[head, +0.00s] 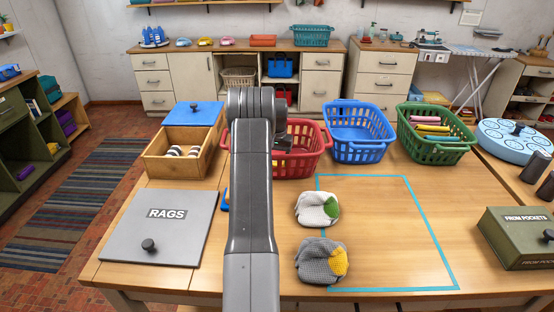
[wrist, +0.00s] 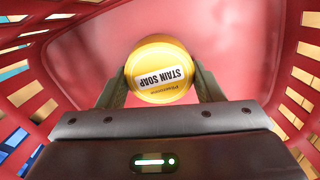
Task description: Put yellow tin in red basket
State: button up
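The yellow tin (wrist: 160,62), labelled "STAIN SOAP", shows in the wrist view between the two fingers of my gripper (wrist: 160,80). The fingers touch its left and right sides. The red basket (wrist: 82,50) surrounds the tin and the fingers, with its slotted walls left and right and its plain floor behind the tin. I cannot tell whether the tin touches the floor. In the head view the red basket (head: 310,150) stands at the back of the table, partly covered by my arm. The tin is hidden there.
A blue basket (head: 360,153) and a green basket (head: 432,156) stand right of the red one. A wooden box (head: 158,167) is to the left. A grey RAGS lid (head: 160,240) and two cloth bundles (head: 317,209) lie nearer. The teal-outlined area is mostly clear.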

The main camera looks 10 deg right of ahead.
jog(key=o, duration=0.4)
jog(key=shift+r, duration=0.15)
notch_tip(320, 180, up, 12)
jog(key=b, duration=0.1)
jog(key=shift+b, duration=0.3)
jog(key=shift+o, duration=0.5)
